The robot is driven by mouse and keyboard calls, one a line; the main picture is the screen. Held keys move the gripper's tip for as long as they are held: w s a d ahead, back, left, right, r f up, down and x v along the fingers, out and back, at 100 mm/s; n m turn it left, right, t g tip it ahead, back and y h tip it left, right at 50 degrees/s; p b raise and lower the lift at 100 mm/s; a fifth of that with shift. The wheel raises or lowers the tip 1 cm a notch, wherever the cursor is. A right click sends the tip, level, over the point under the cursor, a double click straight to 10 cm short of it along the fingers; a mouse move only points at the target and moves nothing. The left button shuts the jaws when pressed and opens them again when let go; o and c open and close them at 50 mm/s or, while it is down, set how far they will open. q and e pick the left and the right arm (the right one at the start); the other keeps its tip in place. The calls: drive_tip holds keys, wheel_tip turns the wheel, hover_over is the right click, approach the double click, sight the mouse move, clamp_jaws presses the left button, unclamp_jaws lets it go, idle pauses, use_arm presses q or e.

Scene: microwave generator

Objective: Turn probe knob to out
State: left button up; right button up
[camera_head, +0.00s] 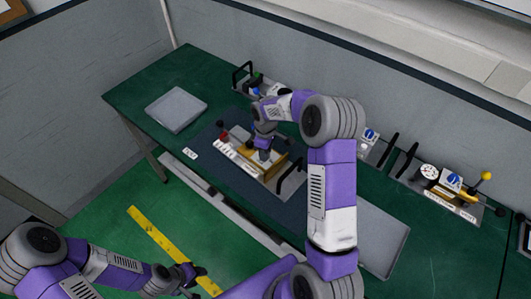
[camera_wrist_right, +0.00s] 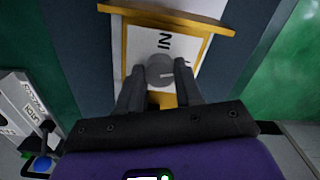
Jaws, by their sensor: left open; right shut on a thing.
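The probe knob (camera_wrist_right: 160,69) is a round grey knob with a short light mark on its face. It sits on a white plate with a yellow frame (camera_wrist_right: 124,16), and the word IN is printed beside it. My right gripper (camera_wrist_right: 159,80) is shut on the knob, with one finger on each side. In the head view my right gripper (camera_head: 264,146) reaches down onto the panel with yellow parts (camera_head: 278,168), and its wrist hides the knob. My left gripper (camera_head: 190,275) is open and empty, low over the green floor, away from the table.
The green table (camera_head: 135,93) carries a grey tray (camera_head: 176,108) at left and another tray (camera_head: 383,240) at right. A black handle (camera_head: 292,178) stands right of the held panel. A panel with a dial (camera_head: 428,172) and yellow-knobbed lever (camera_head: 486,176) sits further right.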

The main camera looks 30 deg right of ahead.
drive_tip(key=shift+m+b, duration=0.5)
drive_tip(key=shift+m, duration=1.5)
drive_tip(key=o, duration=1)
drive_tip(key=shift+o, duration=0.2)
drive_tip(key=shift+r, duration=0.15)
wheel_tip(320, 180, up, 7)
drive_tip(key=shift+r, duration=0.2)
